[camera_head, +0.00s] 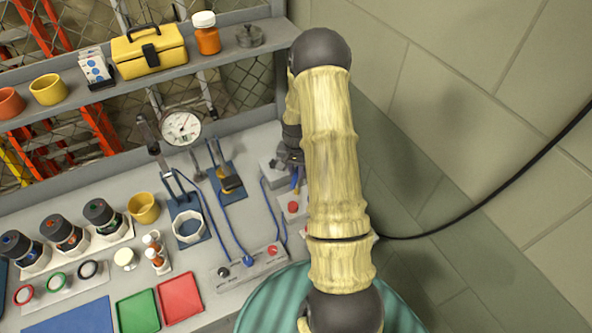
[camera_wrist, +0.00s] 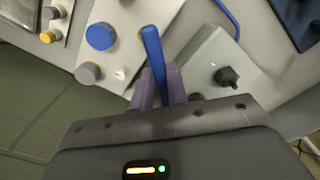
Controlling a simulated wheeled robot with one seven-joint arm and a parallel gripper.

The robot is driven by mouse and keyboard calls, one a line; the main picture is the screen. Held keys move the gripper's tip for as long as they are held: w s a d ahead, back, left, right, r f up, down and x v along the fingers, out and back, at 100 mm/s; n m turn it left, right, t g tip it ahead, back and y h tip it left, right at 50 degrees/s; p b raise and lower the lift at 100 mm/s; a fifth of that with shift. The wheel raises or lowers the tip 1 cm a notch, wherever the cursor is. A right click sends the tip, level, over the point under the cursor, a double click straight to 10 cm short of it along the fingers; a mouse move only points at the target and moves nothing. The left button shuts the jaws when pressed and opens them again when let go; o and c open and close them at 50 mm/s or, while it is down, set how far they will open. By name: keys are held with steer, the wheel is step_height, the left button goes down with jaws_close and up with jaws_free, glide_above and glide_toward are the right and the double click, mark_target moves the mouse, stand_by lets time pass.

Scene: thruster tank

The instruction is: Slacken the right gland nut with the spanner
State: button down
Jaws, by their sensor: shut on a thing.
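My gripper (camera_wrist: 160,85) is shut, with its two purple fingers on either side of a slim blue bar (camera_wrist: 152,45), which looks like the spanner's handle. The bar reaches up and away from the fingers in the wrist view. Its working end cannot be made out. A grey block with a dark round fitting (camera_wrist: 228,76) lies just right of the fingers. I cannot tell for sure which fitting is the right gland nut. In the head view my gripper (camera_head: 292,158) is mostly behind my arm, beside a grey block (camera_head: 272,172) at the bench's right end.
A pale box with a blue knob (camera_wrist: 100,36) and a grey knob (camera_wrist: 87,73) is left of the bar. A blue cable (camera_head: 226,215) runs to a control box (camera_head: 250,264). A dial gauge (camera_head: 181,127) stands farther left. The wall is close on the right.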

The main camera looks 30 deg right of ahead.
steer(key=shift+f+b, duration=0.35)
steer(key=shift+f, duration=0.1)
stand_by(1.0)
stand_by(0.3)
steer(key=shift+s+d+n, duration=0.45)
steer(key=shift+d+n, duration=0.1)
steer(key=shift+n, duration=0.15)
steer(key=shift+s+d+n, duration=0.4)
steer(key=shift+d+n, duration=0.2)
steer(key=shift+n, duration=0.1)
steer(key=shift+s+d+n+p, duration=0.3)
steer(key=shift+s+d+n, duration=0.05)
steer(key=shift+d+n, duration=0.35)
steer(key=shift+a, duration=0.1)
